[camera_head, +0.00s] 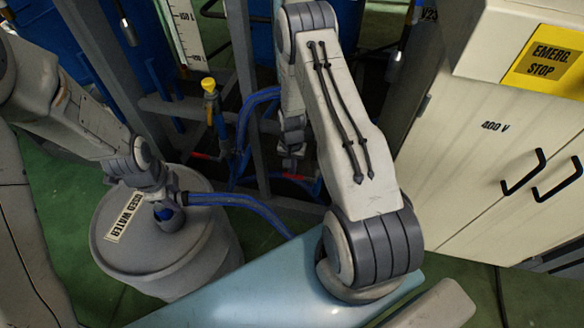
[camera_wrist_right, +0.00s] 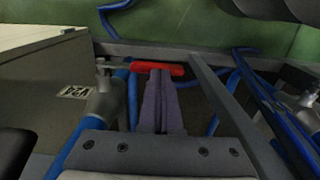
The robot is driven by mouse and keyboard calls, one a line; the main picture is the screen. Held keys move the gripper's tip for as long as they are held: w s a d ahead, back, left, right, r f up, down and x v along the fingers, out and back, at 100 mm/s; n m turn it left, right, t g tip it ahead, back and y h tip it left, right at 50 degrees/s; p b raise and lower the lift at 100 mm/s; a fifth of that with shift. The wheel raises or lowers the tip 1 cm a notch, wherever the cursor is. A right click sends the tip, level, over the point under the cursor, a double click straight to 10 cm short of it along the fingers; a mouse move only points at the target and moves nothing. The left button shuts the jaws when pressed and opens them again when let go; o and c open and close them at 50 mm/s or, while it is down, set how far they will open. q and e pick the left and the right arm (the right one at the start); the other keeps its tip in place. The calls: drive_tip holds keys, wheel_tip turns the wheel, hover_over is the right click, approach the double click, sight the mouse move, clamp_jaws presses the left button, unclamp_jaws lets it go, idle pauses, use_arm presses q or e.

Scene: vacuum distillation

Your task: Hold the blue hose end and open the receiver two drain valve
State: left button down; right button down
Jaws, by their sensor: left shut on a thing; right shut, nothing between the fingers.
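The blue hose (camera_head: 232,200) runs from the gripper at the grey used-water drum (camera_head: 122,262) to the right. My left gripper (camera_head: 164,208) is shut on the blue hose end over the drum's top, and its fingers partly hide that end.
A grey metal frame (camera_head: 244,70) and blue pipes surround the valve. Another red handle (camera_head: 204,156) and a yellow-topped valve (camera_head: 209,88) are to the left. A cabinet (camera_head: 470,150) marked 400 V, with an emergency-stop box (camera_head: 505,40), stands at the right.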

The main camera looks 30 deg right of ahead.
sight(289, 176)
drive_tip(key=shift+a+f, duration=0.1)
drive_tip(key=shift+w+a+f+g, duration=0.1)
drive_tip(key=shift+a+f+g, duration=0.05)
drive_tip(key=shift+f+g, duration=0.15)
drive_tip(key=shift+w+a+f+g+h, duration=0.1)
drive_tip(key=shift+w+f+g+h, duration=0.1)
drive_tip(key=shift+f+g+h, duration=0.6)
wheel_tip(289, 176, down, 3)
drive_tip(key=g+h, duration=0.2)
drive_tip(key=shift+w+r+h, duration=0.1)
drive_tip(key=shift+r+h, duration=0.1)
drive_tip(key=shift+h, duration=0.2)
drive_tip(key=shift+s+d+f, duration=0.1)
drive_tip(key=shift+s+f, duration=0.05)
drive_tip(key=shift+f, duration=0.45)
drive_tip(key=shift+s+d+f, duration=0.1)
drive_tip(key=shift+f, duration=0.5)
drive_tip(key=shift+x, duration=1.05)
drive_tip(key=shift+f, duration=0.15)
drive_tip(key=v, duration=1.2)
